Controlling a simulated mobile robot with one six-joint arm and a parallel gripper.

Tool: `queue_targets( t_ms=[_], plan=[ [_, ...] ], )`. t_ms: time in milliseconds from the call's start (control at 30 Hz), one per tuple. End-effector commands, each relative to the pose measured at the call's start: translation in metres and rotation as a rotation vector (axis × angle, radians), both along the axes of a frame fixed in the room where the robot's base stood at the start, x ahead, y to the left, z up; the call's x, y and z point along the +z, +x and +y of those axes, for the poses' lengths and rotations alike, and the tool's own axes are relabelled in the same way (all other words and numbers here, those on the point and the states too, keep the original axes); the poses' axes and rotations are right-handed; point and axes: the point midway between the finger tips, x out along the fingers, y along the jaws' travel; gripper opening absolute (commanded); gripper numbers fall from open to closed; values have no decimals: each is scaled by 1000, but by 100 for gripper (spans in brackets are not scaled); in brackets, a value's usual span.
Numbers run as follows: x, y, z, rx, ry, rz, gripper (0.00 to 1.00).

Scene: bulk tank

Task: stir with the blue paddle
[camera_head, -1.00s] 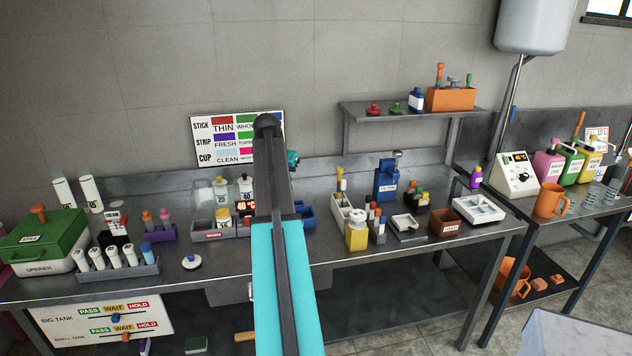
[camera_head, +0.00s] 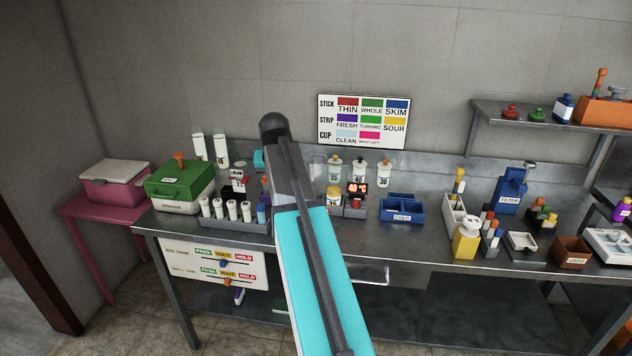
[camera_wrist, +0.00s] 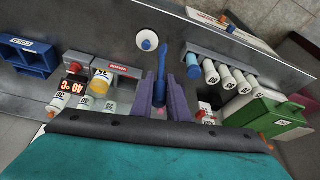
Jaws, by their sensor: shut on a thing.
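My gripper (camera_wrist: 161,92) shows in the wrist view with its two purple-grey fingers close together. In the head view my arm runs up the middle and hides the gripper and the paddle.
A rack of white tubes (camera_head: 236,224), a green case (camera_head: 180,186), a blue bin (camera_head: 402,210) and a yellow bottle (camera_head: 467,240) stand on the bench. A pink cooler (camera_head: 115,183) stands at left.

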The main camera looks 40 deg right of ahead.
Motion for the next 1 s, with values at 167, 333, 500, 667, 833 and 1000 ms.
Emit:
queue_targets(
  t_ms=[167, 333, 500, 667, 833, 1000],
  plan=[
    [-2, 15, 67, 133, 0, -3, 0],
    [-4, 24, 128, 258, -1, -4, 0],
    [-5, 28, 189, 381, -2, -6, 0],
    [-7, 26, 245, 498, -4, -9, 0],
    [-8, 21, 298, 610, -5, -13, 0],
    [-9, 16, 331, 683, -7, -16, 0]
  ],
)
